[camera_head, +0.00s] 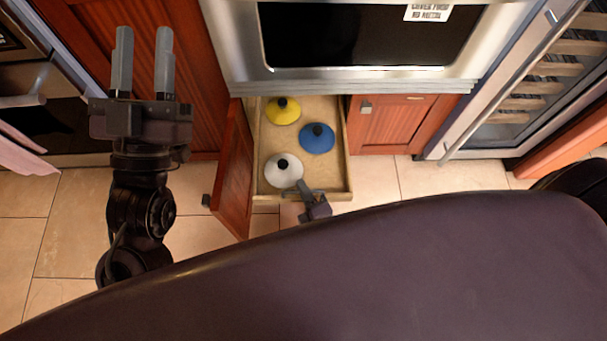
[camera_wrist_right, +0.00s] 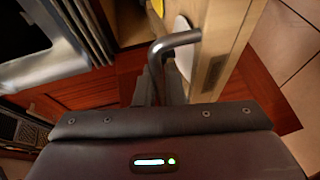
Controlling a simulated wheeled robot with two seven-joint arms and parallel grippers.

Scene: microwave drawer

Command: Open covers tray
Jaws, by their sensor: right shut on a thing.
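The wooden covers tray (camera_head: 348,160) extends out of the cabinet under the oven. It holds a yellow cover (camera_head: 275,116), a blue cover (camera_head: 317,144) and a white cover (camera_head: 284,178), each with a black knob. My right gripper (camera_head: 305,188) is at the tray's front edge. In the right wrist view it is shut on a grey bent handle (camera_wrist_right: 178,42) beside the tray's pale wooden edge (camera_wrist_right: 213,72); the exact contact is partly hidden. My left gripper (camera_head: 144,34) is open and empty, raised at the left, apart from the tray.
A red cabinet door (camera_head: 233,170) stands open along the tray's left side. The right cabinet door (camera_head: 392,128) is closed. The oven (camera_head: 355,80) is above the tray, and a glass-fronted cooler (camera_head: 520,100) stands at right. Tiled floor (camera_head: 375,178) is clear right of the tray.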

